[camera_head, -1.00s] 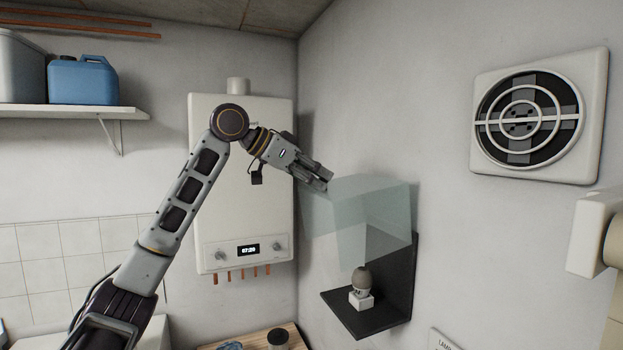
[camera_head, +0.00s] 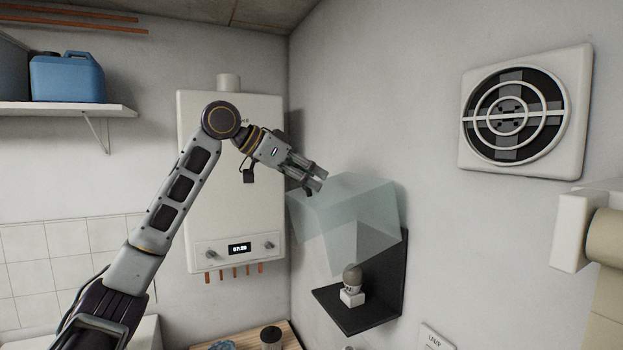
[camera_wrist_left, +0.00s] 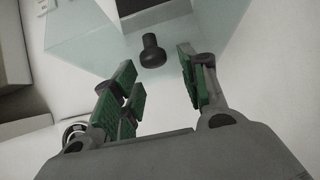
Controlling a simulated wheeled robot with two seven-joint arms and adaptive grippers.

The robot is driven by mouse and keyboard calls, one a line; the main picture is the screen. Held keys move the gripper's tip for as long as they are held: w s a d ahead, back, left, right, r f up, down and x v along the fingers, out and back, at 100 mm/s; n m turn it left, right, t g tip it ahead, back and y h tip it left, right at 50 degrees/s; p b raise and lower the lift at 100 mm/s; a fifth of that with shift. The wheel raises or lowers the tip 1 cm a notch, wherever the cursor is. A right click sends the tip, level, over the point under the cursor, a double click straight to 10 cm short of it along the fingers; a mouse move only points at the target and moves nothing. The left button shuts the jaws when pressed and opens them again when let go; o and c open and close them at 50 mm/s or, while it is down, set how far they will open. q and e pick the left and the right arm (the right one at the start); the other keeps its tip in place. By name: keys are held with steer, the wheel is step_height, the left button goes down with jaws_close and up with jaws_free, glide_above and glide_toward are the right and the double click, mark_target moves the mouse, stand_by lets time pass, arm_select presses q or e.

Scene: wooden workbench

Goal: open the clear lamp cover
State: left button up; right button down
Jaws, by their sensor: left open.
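The clear lamp cover (camera_head: 335,212) is a pale see-through box, tilted up above the black wall bracket (camera_head: 352,311). The bulb in its white socket (camera_head: 352,298) shows on the bracket below it. My left gripper (camera_head: 317,181) is at the cover's upper left edge in the head view. In the left wrist view its green-padded fingers (camera_wrist_left: 160,84) are spread apart. A dark knob (camera_wrist_left: 152,52) on the cover stands just beyond and between the fingertips, not clasped. My right gripper is not in view.
A white heater (camera_head: 235,175) hangs behind my left arm. A round vent (camera_head: 515,117) and a paper roll (camera_head: 605,238) are on the right wall. A shelf with a blue jug (camera_head: 67,79) is at upper left.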

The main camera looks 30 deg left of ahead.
arm_select(q)
steer(key=v, duration=1)
steer(key=shift+r, duration=0.25)
stand_by(0.5)
